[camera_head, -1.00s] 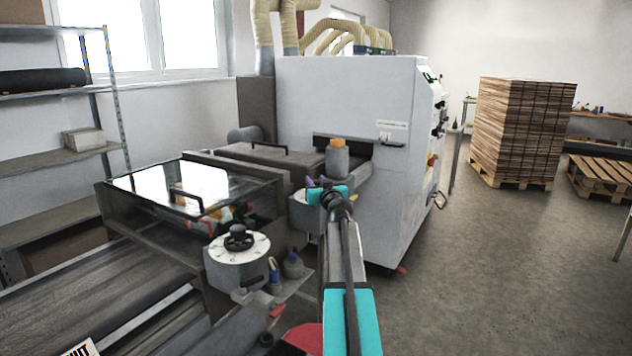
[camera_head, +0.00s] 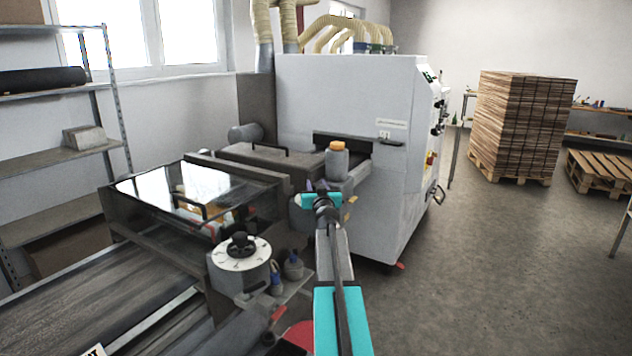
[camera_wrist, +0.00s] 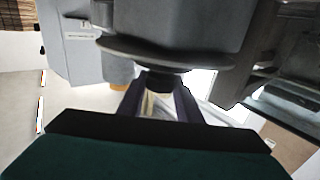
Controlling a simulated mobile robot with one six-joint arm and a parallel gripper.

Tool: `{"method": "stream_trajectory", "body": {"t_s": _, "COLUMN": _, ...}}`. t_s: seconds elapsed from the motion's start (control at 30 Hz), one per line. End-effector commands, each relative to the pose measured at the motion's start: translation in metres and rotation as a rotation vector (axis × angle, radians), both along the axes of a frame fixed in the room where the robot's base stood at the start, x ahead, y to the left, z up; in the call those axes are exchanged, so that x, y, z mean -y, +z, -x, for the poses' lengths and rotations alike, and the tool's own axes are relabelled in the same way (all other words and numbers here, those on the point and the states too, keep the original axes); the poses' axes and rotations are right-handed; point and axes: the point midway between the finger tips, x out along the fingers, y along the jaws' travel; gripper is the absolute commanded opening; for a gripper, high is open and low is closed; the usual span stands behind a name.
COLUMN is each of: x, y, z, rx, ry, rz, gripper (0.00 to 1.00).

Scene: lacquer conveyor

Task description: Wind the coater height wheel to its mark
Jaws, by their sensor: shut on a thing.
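In the head view a round white dial with a black wheel (camera_head: 240,246) stands on the near end of the coater. A second grey round housing (camera_head: 299,219) sits farther back, mostly behind my arm. My gripper (camera_head: 318,190) is at this farther housing. In the wrist view the gripper (camera_wrist: 160,92) is shut on a dark knob (camera_wrist: 163,79) beside a wide grey disc (camera_wrist: 165,54). The disc's marked face is hidden from the wrist view, and my gripper hides the knob in the head view. I cannot read any mark there.
A glass-covered coater section (camera_head: 190,190) lies left of my arm. A grey bottle with an orange cap (camera_head: 337,160) stands just behind my gripper. Small bottles (camera_head: 292,265) sit on a side shelf. A large white machine (camera_head: 350,100) stands behind; open floor (camera_head: 480,270) lies right.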

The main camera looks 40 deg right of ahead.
Motion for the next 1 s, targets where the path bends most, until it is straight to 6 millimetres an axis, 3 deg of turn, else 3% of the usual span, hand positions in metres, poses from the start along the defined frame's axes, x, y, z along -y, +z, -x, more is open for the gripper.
{"method": "stream_trajectory", "body": {"t_s": 1.0, "x": 0.0019, "y": 0.0043, "z": -0.001, "rx": 0.003, "ry": -0.138, "rz": 0.003, "gripper": 0.09}}
